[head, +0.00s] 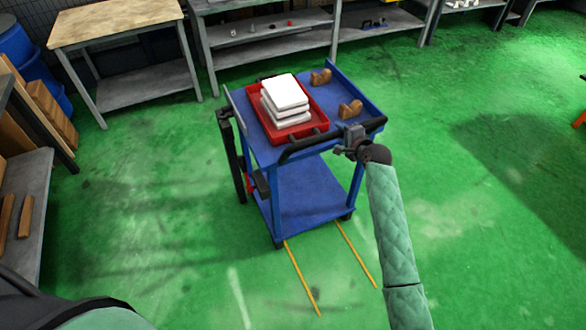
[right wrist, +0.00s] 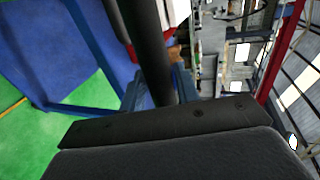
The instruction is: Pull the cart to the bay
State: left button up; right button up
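The blue cart (head: 311,196) stands on the green floor in the middle of the head view, with two shelves and a black handle (head: 305,147) along its near side. My right gripper (head: 347,143) is at the right end of this handle. In the right wrist view the dark handle bar (right wrist: 150,50) runs down behind a dark plate of my gripper. I cannot tell whether the fingers are closed on the bar. Two yellow floor lines (head: 301,277) run from the cart's near side toward me. My left gripper is not in view.
On the cart's top, a red tray (head: 309,143) holds stacked white boxes (head: 286,92), beside two brown objects (head: 350,109). Behind are a wooden-topped table (head: 115,22) and grey shelving (head: 275,48). Shelves (head: 35,185) stand at left.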

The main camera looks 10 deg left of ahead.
grip_shut()
jog(key=shift+s+d+p, duration=0.35)
jog(key=shift+s+d, duration=0.05)
jog(key=shift+s, duration=0.1)
jog(key=s+d+p, duration=0.3)
jog(key=s+d, duration=0.6)
jog(key=s, duration=0.4)
jog(key=s+d+p, duration=0.3)
jog(key=s+d, duration=0.6)
jog(key=s, duration=0.4)
jog(key=shift+d+f, duration=0.15)
jog(key=shift+d, duration=0.25)
jog(key=o, duration=0.6)
grip_release()
dwell(0.9)
